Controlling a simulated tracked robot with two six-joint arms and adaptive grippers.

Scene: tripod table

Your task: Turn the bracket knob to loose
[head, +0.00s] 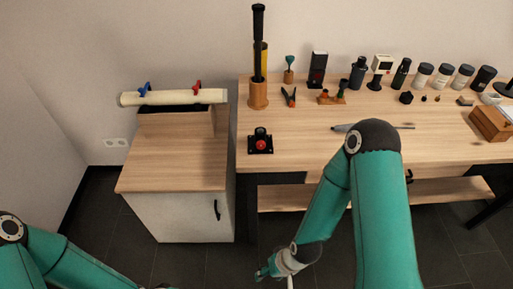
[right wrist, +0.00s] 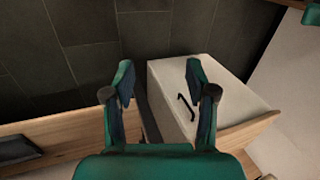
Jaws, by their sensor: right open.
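The bracket (head: 266,151) is a small black piece with a red knob (head: 261,145) facing front. It sits on the wooden table near its front left corner. My right gripper (head: 268,273) is low in front of the table, well below and apart from the bracket. In the right wrist view, my right gripper (right wrist: 160,75) has its two fingers spread with nothing between them. The bracket does not show in that view. My left arm enters at the bottom left of the head view; its gripper is out of the frame.
A tall wooden holder (head: 258,94) stands behind the bracket. Pliers (head: 288,97) and several bottles line the back. A lower shelf (head: 440,190) juts below.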

